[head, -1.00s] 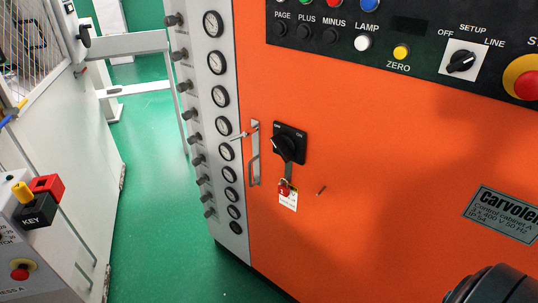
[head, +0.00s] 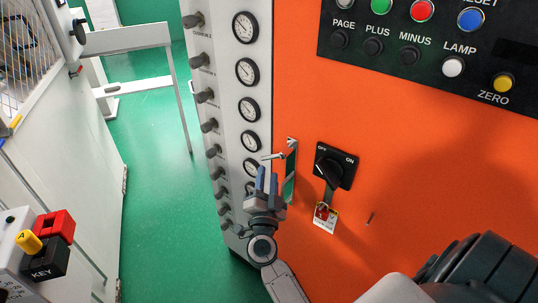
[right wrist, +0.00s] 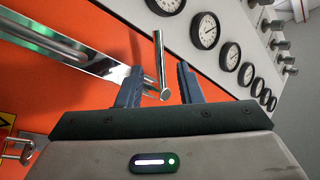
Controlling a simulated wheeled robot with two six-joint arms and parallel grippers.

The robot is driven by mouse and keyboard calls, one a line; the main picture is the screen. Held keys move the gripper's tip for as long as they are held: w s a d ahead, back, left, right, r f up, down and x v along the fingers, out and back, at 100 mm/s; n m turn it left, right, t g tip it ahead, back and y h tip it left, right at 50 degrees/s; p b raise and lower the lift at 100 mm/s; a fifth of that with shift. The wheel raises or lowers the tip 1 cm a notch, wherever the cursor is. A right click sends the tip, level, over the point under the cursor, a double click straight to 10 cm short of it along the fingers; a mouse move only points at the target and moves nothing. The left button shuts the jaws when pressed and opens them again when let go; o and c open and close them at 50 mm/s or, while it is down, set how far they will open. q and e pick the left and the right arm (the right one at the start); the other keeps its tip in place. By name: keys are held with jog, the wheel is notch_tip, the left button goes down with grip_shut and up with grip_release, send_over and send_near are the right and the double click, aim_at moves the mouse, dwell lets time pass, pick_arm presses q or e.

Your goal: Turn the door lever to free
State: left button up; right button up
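The door lever (head: 273,156) is a thin metal rod on a shiny upright plate (head: 291,168) at the left edge of the orange cabinet door. My right gripper (head: 266,176) is just below and in front of the lever. In the right wrist view the lever (right wrist: 159,58) stands between the two blue-grey fingers of my right gripper (right wrist: 160,68), with a gap on each side. The gripper is open and not closed on anything. The plate's far end is partly hidden in the wrist view. My left gripper is not in view.
A black rotary switch (head: 335,167) with a padlock and tag (head: 325,215) is right of the lever. A grey panel with gauges (head: 247,72) and knobs is on the left. A button panel (head: 430,40) is above. Green floor (head: 150,200) is open between cabinet and left machine.

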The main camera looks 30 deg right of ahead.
aim_at(269, 158)
jog(key=p+x, duration=0.1)
jog(key=x, duration=0.6)
jog(key=shift+f, duration=0.1)
grip_shut()
